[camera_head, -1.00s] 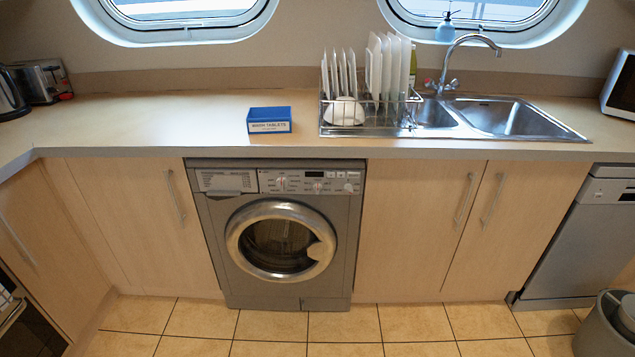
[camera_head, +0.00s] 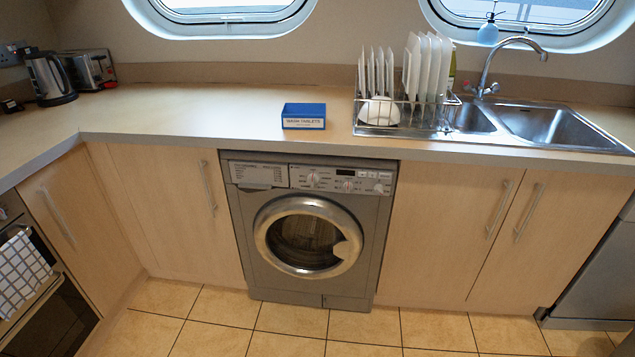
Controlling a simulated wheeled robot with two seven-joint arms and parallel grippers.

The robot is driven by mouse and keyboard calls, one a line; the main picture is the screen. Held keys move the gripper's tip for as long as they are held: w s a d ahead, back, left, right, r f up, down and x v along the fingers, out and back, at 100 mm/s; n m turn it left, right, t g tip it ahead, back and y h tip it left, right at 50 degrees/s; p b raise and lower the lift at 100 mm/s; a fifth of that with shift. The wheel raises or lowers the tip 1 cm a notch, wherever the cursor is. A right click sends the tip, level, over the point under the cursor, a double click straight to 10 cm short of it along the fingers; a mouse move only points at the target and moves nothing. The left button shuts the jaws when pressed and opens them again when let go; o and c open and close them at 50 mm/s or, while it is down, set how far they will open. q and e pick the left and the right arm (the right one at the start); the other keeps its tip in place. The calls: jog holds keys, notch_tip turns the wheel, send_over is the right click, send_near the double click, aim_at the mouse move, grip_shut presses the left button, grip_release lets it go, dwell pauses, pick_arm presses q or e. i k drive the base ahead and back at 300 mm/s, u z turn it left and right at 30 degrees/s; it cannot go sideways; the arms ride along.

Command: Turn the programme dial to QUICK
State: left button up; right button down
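The washing machine (camera_head: 310,228) stands under the counter, its round door closed. Its control panel (camera_head: 340,179) runs along the top front. A round dial with a red mark (camera_head: 312,179) sits left of the middle of the panel. A second knob (camera_head: 347,186) and a third knob (camera_head: 378,188) sit further right, below the small dark display. The panel print is too small to read, so I cannot tell which setting the dial points to or which knob is the programme dial. Neither of my grippers is in view.
A blue box of wash tablets (camera_head: 303,116) stands on the counter (camera_head: 200,112) above the machine. A dish rack with plates (camera_head: 400,112) and a sink (camera_head: 545,124) are to the right. A kettle (camera_head: 49,78) is at far left. The tiled floor (camera_head: 230,318) in front is clear.

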aim_at(312, 179)
jog(key=z, duration=0.5)
jog(key=k, duration=0.3)
jog(key=u, duration=1.75)
jog(key=i, duration=1.6)
jog(key=z, duration=0.9)
